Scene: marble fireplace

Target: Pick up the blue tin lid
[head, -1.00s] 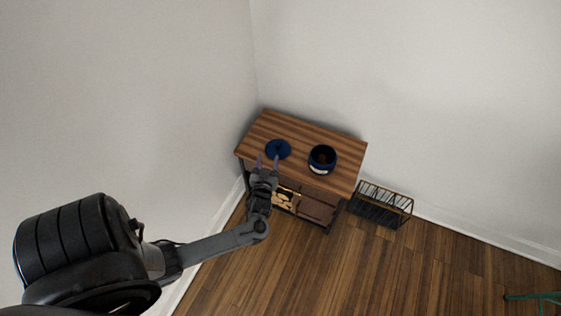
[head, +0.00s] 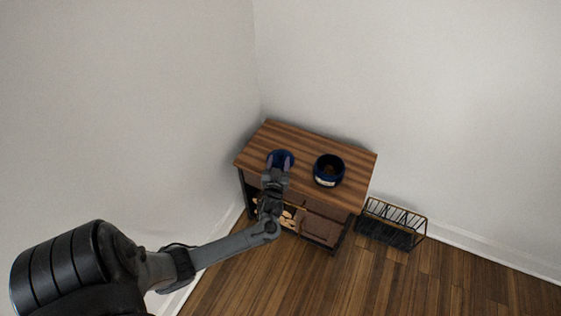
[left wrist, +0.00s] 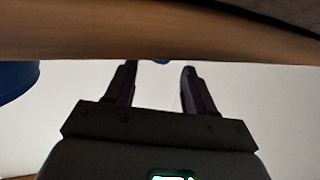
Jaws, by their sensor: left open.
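The blue tin lid (head: 281,154) lies near the left end of the wooden cabinet top, partly hidden by my left gripper (head: 279,167). A small blue piece, likely the lid (left wrist: 162,61), shows between the fingertips in the left wrist view. My left gripper (left wrist: 160,75) is open, with its two dark fingers apart and nothing gripped. Its tips overlap the lid's near side in the head view; I cannot tell whether they touch it. My right gripper is not in view.
An open dark blue tin (head: 328,171) stands right of the lid; a blue shape (left wrist: 15,80) shows in the left wrist view. The wooden cabinet (head: 345,152) stands in the corner, logs (head: 291,218) on its shelf. A wire rack (head: 391,223) stands to the right.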

